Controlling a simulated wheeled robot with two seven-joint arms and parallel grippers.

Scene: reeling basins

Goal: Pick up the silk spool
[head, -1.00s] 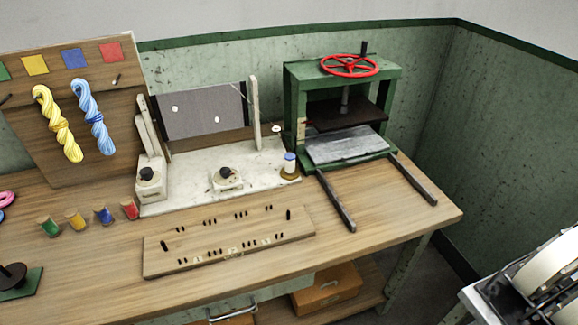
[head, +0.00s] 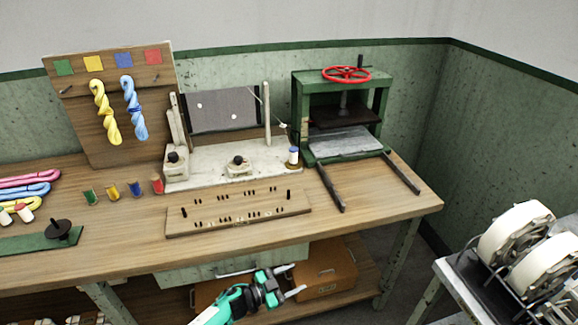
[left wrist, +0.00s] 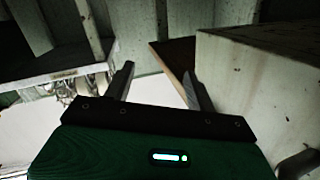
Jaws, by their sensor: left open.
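A small spool (head: 293,157), white with a blue top, stands upright on a brownish base at the right end of the white stone slab, left of the press. Several coloured spools, green (head: 90,196), yellow (head: 112,192), blue (head: 134,188) and red (head: 157,184), stand in a row on the table further left. I cannot tell which is the silk spool. My left gripper (head: 293,281) is open and empty in front of the table, below its top and far from all the spools. Its spread fingers show in the left wrist view (left wrist: 158,69), with no spool there.
A peg board (head: 240,226) lies near the table's (head: 400,206) front edge. A green press (head: 345,110) with a red wheel stands at the back right, its two rails pointing forward. An orange-brown box (head: 326,270) sits on the lower shelf. A cart with white reels (head: 515,230) stands at the right.

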